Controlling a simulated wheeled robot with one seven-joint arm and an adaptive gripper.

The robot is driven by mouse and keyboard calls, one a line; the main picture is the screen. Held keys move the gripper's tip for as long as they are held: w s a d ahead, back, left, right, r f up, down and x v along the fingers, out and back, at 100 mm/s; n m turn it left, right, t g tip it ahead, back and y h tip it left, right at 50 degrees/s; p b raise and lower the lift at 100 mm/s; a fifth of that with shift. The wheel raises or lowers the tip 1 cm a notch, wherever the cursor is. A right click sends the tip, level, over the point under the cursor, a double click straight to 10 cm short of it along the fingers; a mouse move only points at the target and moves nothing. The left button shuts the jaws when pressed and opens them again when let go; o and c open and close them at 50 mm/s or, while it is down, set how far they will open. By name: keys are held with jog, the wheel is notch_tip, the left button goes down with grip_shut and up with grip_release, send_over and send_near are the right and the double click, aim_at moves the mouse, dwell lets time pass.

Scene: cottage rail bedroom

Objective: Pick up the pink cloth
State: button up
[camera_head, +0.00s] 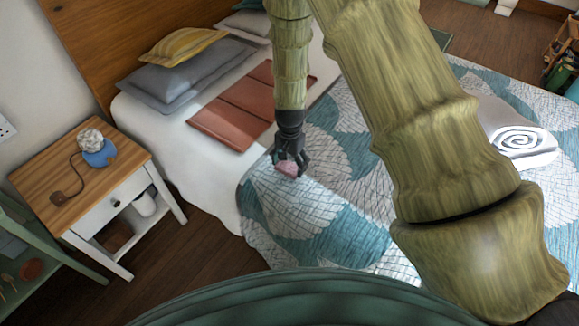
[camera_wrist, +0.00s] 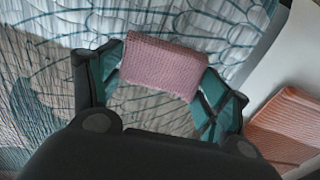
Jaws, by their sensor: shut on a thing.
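The pink cloth (camera_wrist: 163,66) is a small folded, knitted-looking piece between the fingers of my gripper (camera_wrist: 160,85) in the wrist view. The fingers touch it at its left and right ends, so the gripper is shut on it. In the head view my gripper (camera_head: 290,165) points down at the bed's near left part, with the pink cloth (camera_head: 288,169) at its fingertips. The cloth is over the teal and white patterned bedspread (camera_head: 300,225). I cannot tell whether it touches the bedspread or hangs just above it.
A folded rust-coloured blanket (camera_head: 235,115) lies left of my gripper, near grey and yellow pillows (camera_head: 180,47). A wooden-topped nightstand (camera_head: 90,180) with a blue and white object stands at the left. A white spiral-patterned item (camera_head: 520,140) lies on the bed's right.

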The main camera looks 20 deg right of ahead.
jog(key=shift+s+a+r+b, duration=0.15)
jog(key=shift+s+r+b, duration=0.05)
jog(key=shift+r, duration=0.25)
jog(key=shift+s+a+r+b, duration=0.1)
jog(key=shift+s+r+b, duration=0.05)
jog(key=shift+r, duration=0.25)
jog(key=s+a+r+b, duration=0.1)
jog(key=s+a+b, duration=0.1)
jog(key=s+a, duration=0.7)
jog(key=s, duration=0.3)
jog(key=shift+r, duration=0.3)
